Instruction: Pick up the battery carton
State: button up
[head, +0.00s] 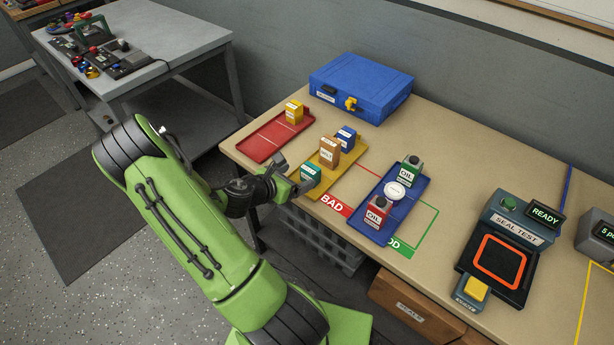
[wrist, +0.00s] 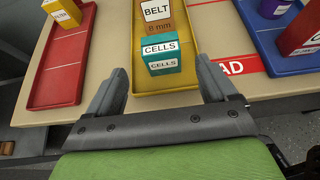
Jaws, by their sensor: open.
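The battery carton is most likely the teal and white box marked CELLS (head: 310,176), at the near end of the yellow tray (head: 323,172). It stands upright; in the wrist view the carton (wrist: 162,55) sits between and just beyond my fingertips. My gripper (head: 293,177) is open and empty at the table's near edge, with its fingers pointing at the carton. In the wrist view my gripper (wrist: 162,72) has one finger on each side of the carton's line, apart from it.
An orange-brown BELT box (head: 329,152) stands right behind the carton, with a blue box (head: 345,138) behind that. A red tray (head: 268,141) holds a yellow box (head: 294,112). A blue case (head: 360,88) stands behind.

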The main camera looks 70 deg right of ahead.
aim_at(314, 170)
jog(key=b+x, duration=0.1)
jog(key=x, duration=0.8)
jog(key=shift+s+d, duration=0.2)
jog(key=shift+d, duration=0.05)
jog(key=shift+r, duration=0.15)
jog(key=c, duration=1.1)
